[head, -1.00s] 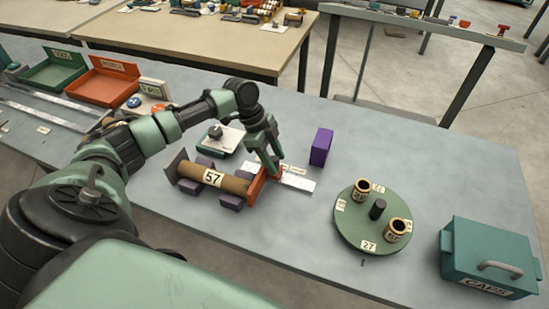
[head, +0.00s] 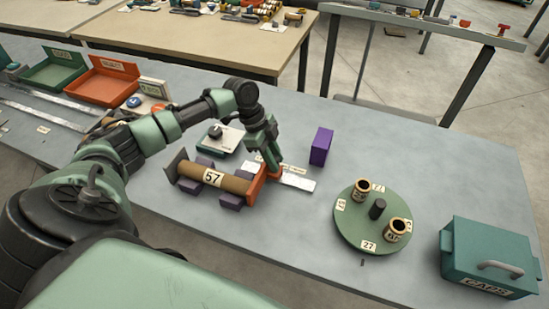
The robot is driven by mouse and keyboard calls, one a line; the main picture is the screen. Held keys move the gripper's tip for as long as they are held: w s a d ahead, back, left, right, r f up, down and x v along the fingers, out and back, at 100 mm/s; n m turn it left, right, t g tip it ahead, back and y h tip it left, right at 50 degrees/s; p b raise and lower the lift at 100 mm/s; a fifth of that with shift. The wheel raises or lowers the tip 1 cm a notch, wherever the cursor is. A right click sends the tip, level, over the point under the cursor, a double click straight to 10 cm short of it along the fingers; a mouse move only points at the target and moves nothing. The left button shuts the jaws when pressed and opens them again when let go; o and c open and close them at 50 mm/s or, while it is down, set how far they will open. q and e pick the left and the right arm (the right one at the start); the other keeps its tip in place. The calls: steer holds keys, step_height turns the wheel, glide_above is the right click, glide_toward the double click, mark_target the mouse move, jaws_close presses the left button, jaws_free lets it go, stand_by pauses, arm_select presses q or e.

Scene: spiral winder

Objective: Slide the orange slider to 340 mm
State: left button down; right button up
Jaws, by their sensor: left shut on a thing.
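The orange slider (head: 256,189) stands upright on a flat pale metal scale (head: 299,182), at the right end of a brown tube. The tube (head: 232,184) carries a label "57" and lies on purple supports (head: 230,201). The slider looks close against or touching the tube's end; I cannot tell which. My left gripper (head: 274,171) comes down from above and is shut on the slider's upper right part. The scale's markings are too small to read. My right gripper is out of view.
A purple block (head: 321,146) stands behind the scale. A green turntable (head: 352,232) with two small cups is to the right, and a teal caps box (head: 487,257) is at the far right. A small device (head: 217,140) sits behind the tube. Orange (head: 103,83) and green trays are at the left.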

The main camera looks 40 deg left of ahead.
arm_select(q)
steer(key=shift+d+r, duration=0.1)
stand_by(0.6)
steer(key=d, duration=0.3)
steer(key=w+d+p, duration=0.1)
steer(key=d, duration=0.2)
steer(key=w+d+p, duration=0.1)
steer(key=d, duration=0.2)
steer(key=shift+w, duration=0.1)
steer(key=c, duration=1.6)
jaws_free()
steer(key=o, duration=0.4)
steer(key=shift+d, duration=0.15)
